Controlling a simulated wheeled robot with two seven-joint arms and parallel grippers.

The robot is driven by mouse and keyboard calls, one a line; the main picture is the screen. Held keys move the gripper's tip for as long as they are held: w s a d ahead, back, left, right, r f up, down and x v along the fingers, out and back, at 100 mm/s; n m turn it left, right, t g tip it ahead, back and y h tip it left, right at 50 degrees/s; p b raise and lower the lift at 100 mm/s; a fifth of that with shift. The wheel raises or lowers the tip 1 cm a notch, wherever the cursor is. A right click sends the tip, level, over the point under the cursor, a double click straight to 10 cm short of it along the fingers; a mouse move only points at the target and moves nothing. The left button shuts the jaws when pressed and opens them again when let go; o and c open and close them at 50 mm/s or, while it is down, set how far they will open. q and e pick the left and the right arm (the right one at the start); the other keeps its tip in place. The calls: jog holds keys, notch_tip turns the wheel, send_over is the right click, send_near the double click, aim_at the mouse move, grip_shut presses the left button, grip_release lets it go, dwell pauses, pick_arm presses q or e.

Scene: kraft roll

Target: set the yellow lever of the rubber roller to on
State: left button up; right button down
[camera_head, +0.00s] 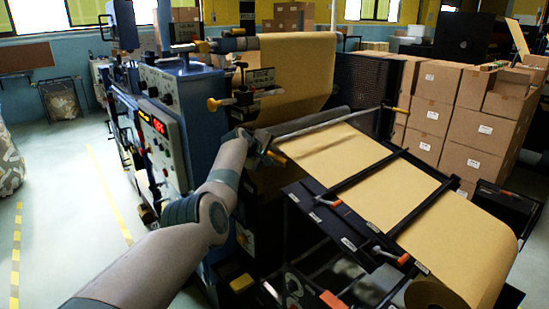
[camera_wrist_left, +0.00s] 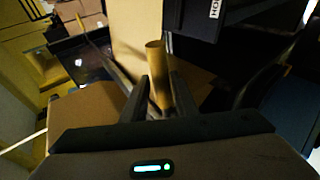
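The yellow lever (camera_wrist_left: 155,56) stands between the fingers of my left gripper (camera_wrist_left: 165,88) in the left wrist view. The fingers are close together, one along each side of the lever, and appear shut on it. In the head view my left gripper (camera_head: 262,143) is at the near end of a dark roller (camera_head: 325,122), beside the blue machine, and mostly hidden by its wrist. A small yellow tip (camera_head: 277,157) shows just beyond it. I cannot read an on or off marking at the lever. My right gripper is in neither view.
Brown kraft paper (camera_head: 375,180) runs from the upper roll over the sloping dark frame. Other yellow-ended handles (camera_head: 212,104) stick out above my left gripper. Stacked cartons (camera_head: 430,100) stand behind; open floor lies left.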

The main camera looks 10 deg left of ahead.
pick_arm(q)
jog(key=shift+s+a+r, duration=0.1)
jog(key=shift+s+a, duration=0.05)
jog(key=shift+s, duration=0.05)
jog(key=shift+v, duration=1.15)
jog(key=b+v, duration=0.4)
jog(key=v, duration=1)
jog(key=shift+s+b, duration=0.3)
jog(key=shift+b, duration=0.1)
jog(key=shift+a, duration=0.1)
